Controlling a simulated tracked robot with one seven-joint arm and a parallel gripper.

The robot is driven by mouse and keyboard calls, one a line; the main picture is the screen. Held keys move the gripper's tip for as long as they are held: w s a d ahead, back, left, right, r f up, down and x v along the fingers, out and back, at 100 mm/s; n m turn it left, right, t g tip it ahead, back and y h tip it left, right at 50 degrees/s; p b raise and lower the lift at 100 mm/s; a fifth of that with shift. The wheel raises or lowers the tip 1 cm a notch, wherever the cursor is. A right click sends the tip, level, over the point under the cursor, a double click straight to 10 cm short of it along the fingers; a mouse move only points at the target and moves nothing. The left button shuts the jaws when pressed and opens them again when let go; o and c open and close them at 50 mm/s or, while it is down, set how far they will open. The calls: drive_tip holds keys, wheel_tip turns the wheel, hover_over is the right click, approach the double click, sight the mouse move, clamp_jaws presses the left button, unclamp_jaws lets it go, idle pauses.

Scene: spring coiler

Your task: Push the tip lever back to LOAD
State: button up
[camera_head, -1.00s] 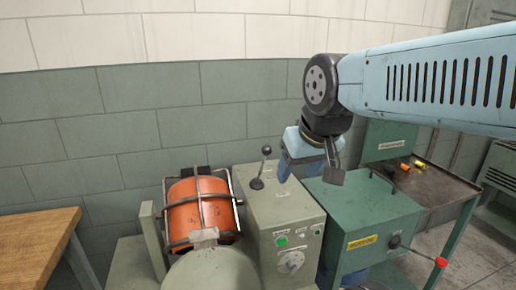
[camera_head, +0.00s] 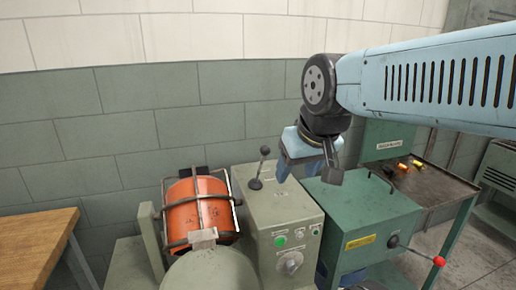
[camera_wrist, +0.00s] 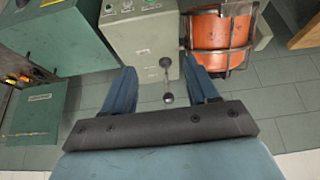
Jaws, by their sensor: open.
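The tip lever (camera_head: 260,166) is a thin metal rod with a black ball knob. It stands on top of a grey-green control box (camera_head: 285,203), leaning slightly right in the head view. My gripper (camera_head: 283,174) is open and empty, pointing down just right of the lever. In the wrist view the lever (camera_wrist: 167,78) shows between the two blue fingers of my gripper (camera_wrist: 159,66), with the knob towards the gripper's base. I cannot tell contact or exact depth. The LOAD marking is not readable.
An orange drum (camera_head: 199,207) in a metal cage stands left of the control box. A green machine (camera_head: 369,218) with a red-knobbed handle (camera_head: 438,261) stands right. A wooden table (camera_head: 35,245) is far left. A tray table (camera_head: 430,184) is at the right.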

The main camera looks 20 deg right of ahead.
idle(0.3)
wheel_tip(320, 180, up, 5)
drive_tip(key=m+g+y, duration=0.3)
drive_tip(key=m+g, duration=0.1)
drive_tip(key=m, duration=0.2)
hover_over(261, 166)
drive_tip(key=s+d, duration=0.3)
drive_tip(key=s, duration=0.1)
drive_tip(key=x, duration=1.3)
drive_tip(key=shift+f, duration=0.45)
drive_tip(key=shift+c, duration=0.5)
clamp_jaws()
